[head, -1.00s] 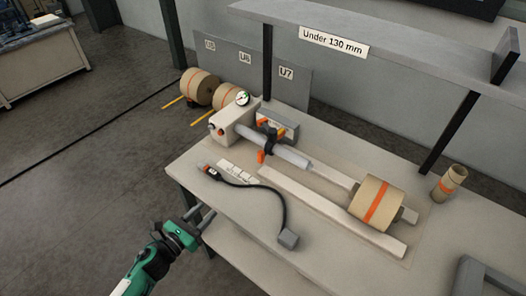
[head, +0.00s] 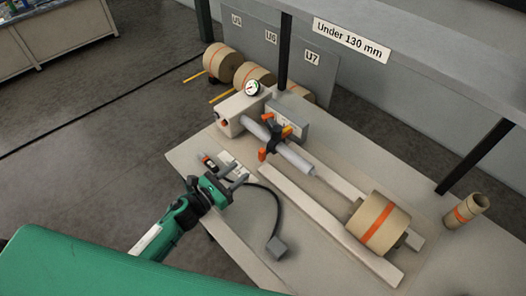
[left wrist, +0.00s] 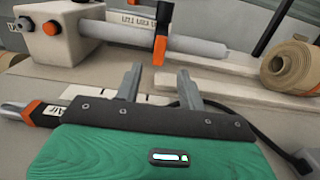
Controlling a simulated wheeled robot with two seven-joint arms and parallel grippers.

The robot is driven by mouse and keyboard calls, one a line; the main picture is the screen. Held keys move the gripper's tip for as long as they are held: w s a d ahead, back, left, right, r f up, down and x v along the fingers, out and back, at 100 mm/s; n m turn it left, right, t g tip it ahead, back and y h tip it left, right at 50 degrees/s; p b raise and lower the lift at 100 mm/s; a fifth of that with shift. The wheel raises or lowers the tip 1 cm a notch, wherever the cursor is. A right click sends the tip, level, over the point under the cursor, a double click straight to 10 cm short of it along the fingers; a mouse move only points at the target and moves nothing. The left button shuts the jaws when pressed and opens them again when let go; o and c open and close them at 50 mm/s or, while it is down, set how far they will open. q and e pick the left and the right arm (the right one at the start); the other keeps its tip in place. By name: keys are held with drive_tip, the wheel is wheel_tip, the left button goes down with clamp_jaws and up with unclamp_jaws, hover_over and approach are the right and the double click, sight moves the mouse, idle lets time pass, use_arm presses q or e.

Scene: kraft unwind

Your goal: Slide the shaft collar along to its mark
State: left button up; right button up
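The shaft collar (head: 273,141) is black with orange levers and sits around the grey shaft (head: 297,160), part way along it. It also shows in the left wrist view (left wrist: 163,22), with an orange lever hanging down in front of the shaft (left wrist: 205,46). I cannot make out a mark on the shaft. My left gripper (head: 238,174) is over the table's near left edge, short of the collar and not touching it. In the left wrist view its two fingers (left wrist: 160,78) stand apart with nothing between them. My right gripper is not in view.
A pale housing (head: 238,112) with a gauge holds the shaft's far end. A banded kraft roll (head: 380,225) lies across pale rails (head: 335,222). A black-cabled device (head: 207,160) lies beside my left gripper. A shelf (head: 440,50) overhangs the table's back.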

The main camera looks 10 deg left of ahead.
sight(260, 156)
use_arm(q)
drive_tip(key=x, duration=0.3)
drive_tip(key=shift+w+d, duration=0.25)
drive_tip(key=shift+w, duration=0.1)
drive_tip(key=p+x, duration=0.1)
drive_tip(key=x, duration=0.5)
drive_tip(key=shift+w+d, duration=0.1)
drive_tip(key=shift+w, duration=0.05)
drive_tip(key=shift+w+d, duration=0.3)
drive_tip(key=shift+w, duration=0.15)
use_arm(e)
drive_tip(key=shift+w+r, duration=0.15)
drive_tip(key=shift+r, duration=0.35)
use_arm(q)
drive_tip(key=shift+c, duration=0.7)
clamp_jaws()
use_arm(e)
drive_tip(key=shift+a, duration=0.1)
